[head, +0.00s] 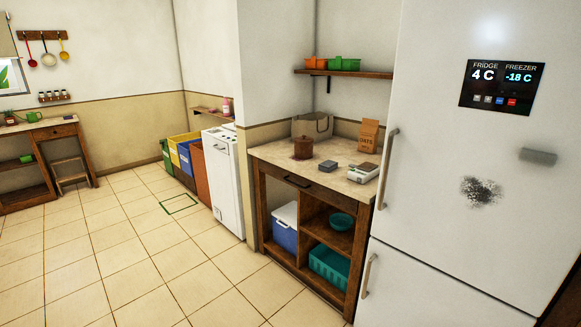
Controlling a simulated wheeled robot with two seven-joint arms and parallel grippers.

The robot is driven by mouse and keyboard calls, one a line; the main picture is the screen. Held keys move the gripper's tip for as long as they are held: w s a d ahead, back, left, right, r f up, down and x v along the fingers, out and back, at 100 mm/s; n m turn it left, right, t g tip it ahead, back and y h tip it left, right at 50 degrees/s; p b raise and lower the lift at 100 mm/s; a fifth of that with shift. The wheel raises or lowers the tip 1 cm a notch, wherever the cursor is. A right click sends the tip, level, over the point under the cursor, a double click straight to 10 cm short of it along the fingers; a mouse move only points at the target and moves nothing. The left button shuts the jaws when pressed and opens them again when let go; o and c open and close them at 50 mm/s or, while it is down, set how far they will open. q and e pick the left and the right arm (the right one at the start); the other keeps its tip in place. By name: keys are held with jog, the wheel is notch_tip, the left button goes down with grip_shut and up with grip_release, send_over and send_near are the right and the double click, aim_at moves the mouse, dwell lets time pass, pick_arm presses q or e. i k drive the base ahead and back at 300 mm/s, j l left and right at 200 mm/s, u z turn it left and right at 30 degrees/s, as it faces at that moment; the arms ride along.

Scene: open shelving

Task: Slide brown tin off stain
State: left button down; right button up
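A round brown tin (303,147) with a lid and a small knob stands upright on the pale countertop (327,161) of the wooden open-shelved unit. A brownish patch shows on the counter around the tin's base, partly hidden by the tin. A separate dark, speckled smudge (481,191) is on the white fridge door (440,150). Neither of my grippers is in view.
A shelf (343,72) with orange and green containers hangs above. The tiled floor (130,260) at left is open.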

aim_at(301, 151)
jog(key=i+j+u, duration=0.1)
jog(key=i+u, duration=0.2)
jog(key=i, duration=1.35)
